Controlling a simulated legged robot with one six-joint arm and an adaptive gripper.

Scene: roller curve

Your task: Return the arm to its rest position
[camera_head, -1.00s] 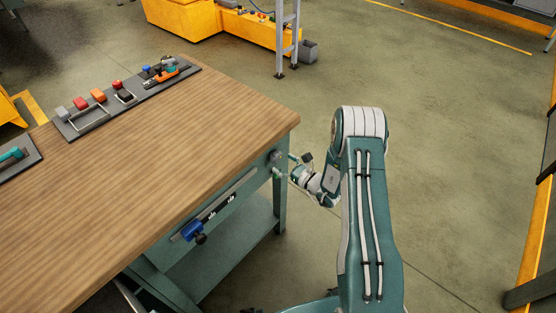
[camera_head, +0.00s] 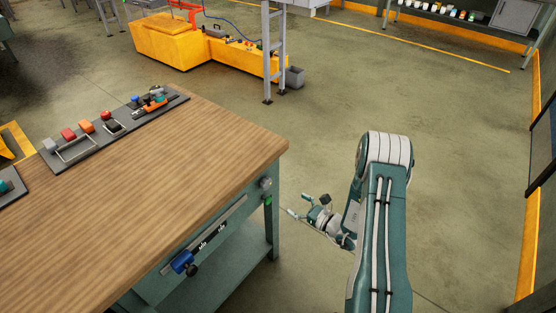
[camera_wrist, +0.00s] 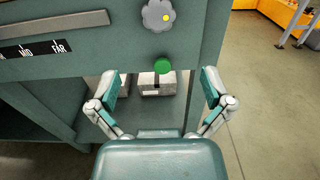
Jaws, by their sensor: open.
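My arm (camera_head: 380,235) is bent beside the right end of the workbench in the head view. My gripper (camera_head: 298,205) points left toward the bench's end and is apart from it. In the wrist view my gripper (camera_wrist: 158,92) is open, its two fingers spread wide with nothing between them.
The wooden bench top (camera_head: 150,185) fills the left, with a dark tray (camera_head: 62,162) of small coloured parts on it. A blue-handled slider (camera_head: 183,262) sits on the bench front. A yellow machine (camera_head: 175,40) stands behind. Open floor (camera_head: 460,130) lies to the right.

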